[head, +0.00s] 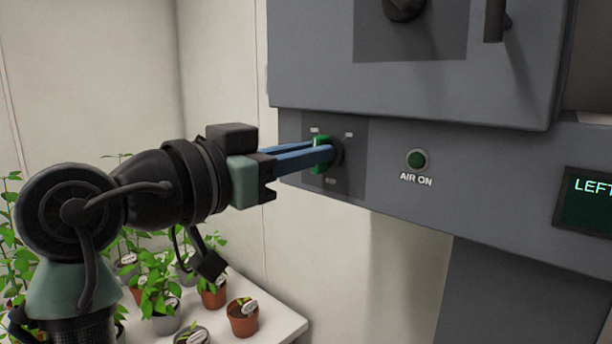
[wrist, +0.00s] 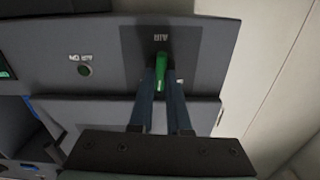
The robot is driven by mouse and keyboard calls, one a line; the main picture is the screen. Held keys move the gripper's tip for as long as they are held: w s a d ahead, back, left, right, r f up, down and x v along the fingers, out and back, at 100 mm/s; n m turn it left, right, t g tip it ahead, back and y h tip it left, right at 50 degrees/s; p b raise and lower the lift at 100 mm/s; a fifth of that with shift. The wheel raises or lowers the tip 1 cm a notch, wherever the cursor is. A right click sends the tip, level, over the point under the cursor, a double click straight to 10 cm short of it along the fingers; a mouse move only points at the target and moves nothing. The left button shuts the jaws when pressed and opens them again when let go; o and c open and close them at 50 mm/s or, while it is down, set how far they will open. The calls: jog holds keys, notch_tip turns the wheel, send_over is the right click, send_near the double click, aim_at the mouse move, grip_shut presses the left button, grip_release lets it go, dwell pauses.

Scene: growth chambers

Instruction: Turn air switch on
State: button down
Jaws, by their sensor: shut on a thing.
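The air switch (head: 321,153) is a green handle on a dark round base, set in a darker square plate on the grey chamber panel. My gripper (head: 328,152) reaches it from the left in the head view, its two blue fingers shut on the handle. In the wrist view the green handle (wrist: 161,72) stands between the fingertips (wrist: 161,80), under the AIR label. The fingers partly hide the switch base. The AIR ON lamp (head: 417,160) is a dark green round light right of the switch; I cannot tell that it is lit.
A chamber door (head: 410,75) with a dark knob and a handle juts out above the switch. A display (head: 590,200) reading LEFT is at the right. Potted plants (head: 243,318) stand on a white table (head: 285,320) below my arm.

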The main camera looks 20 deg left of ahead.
jog(key=shift+d+f+m+b, duration=0.1)
jog(key=shift+m+b, duration=1.15)
jog(key=shift+m, duration=0.75)
jog(key=shift+d+f+m+b, duration=0.1)
jog(key=shift+m+b, duration=1.15)
jog(key=shift+m, duration=0.75)
jog(key=shift+r, duration=0.1)
jog(key=c, duration=0.9)
grip_release()
jog(key=shift+o, duration=0.2)
jog(key=shift+s, duration=0.15)
